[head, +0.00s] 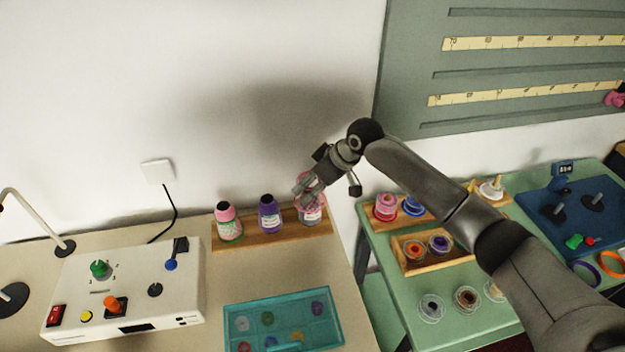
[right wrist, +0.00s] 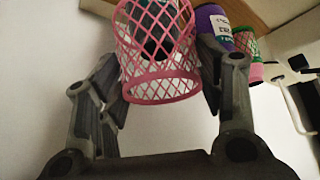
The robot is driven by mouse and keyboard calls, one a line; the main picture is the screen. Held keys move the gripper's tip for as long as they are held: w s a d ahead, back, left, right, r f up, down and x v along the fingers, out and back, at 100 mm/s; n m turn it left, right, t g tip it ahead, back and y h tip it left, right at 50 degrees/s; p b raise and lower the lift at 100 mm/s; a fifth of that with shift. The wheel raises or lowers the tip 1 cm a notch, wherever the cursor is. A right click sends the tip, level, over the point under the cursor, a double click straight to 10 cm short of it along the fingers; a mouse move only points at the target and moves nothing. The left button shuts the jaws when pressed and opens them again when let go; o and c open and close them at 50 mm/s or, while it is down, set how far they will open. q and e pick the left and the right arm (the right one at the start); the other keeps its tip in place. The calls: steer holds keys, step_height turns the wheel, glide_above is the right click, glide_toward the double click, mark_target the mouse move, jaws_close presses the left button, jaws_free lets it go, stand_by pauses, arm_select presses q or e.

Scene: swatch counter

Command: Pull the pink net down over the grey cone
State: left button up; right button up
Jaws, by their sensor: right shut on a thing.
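The pink net (right wrist: 160,70) is an open mesh sleeve between the two fingers of my right gripper (right wrist: 165,85), which is shut on it. A dark grey cone top (right wrist: 165,35) shows inside the net through the mesh, and the net's rim stands out past it. In the head view my right gripper (head: 306,190) is at the right end of the wooden rack, with pink net (head: 312,210) just below its fingers. The fingers hide much of the cone there, so how far down the net reaches is unclear. My left gripper is out of view.
A purple cone (head: 268,214) and a pink-and-green netted cone (head: 229,224) stand on the wooden rack (head: 255,238) to the left. A teal tray (head: 283,318) lies in front. A white control box (head: 125,290) is at left, a green table (head: 400,285) at right.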

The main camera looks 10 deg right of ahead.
steer(key=shift+f+b, duration=1.05)
steer(key=shift+f, duration=1.65)
steer(key=o, duration=0.8)
steer(key=shift+c, duration=0.2)
steer(key=shift+r, duration=0.15)
steer(key=v, duration=1.1)
steer(key=shift+s+d+r, duration=0.15)
steer(key=shift+s+r, duration=0.05)
steer(key=shift+r, duration=0.05)
